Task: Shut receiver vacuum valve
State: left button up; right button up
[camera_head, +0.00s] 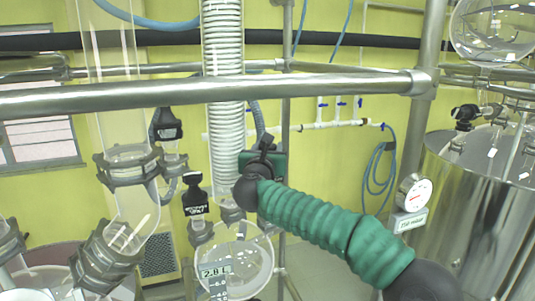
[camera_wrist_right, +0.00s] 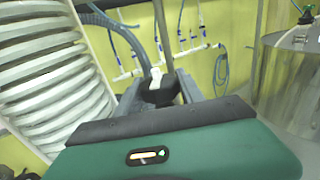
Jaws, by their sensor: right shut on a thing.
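My right gripper (camera_head: 266,146) comes in from the lower right on a green-sleeved arm, beside the white ribbed column. In the right wrist view my right gripper (camera_wrist_right: 161,92) has its two dark fingers around a small black part with a pale tip, which I take to be the valve handle (camera_wrist_right: 157,76). The handle is mostly hidden by the fingers. My left gripper is not in view.
A horizontal steel rail (camera_head: 220,91) crosses in front, above my right gripper. The white ribbed column (camera_head: 224,110) stands close on its left. Black-capped fittings (camera_head: 195,196) sit further left. A steel vessel (camera_head: 470,215) with a gauge (camera_head: 413,192) stands at right.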

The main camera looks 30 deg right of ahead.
jog(key=shift+f, duration=0.1)
dwell(0.4)
jog(key=o, duration=1.4)
jog(key=shift+s, duration=0.1)
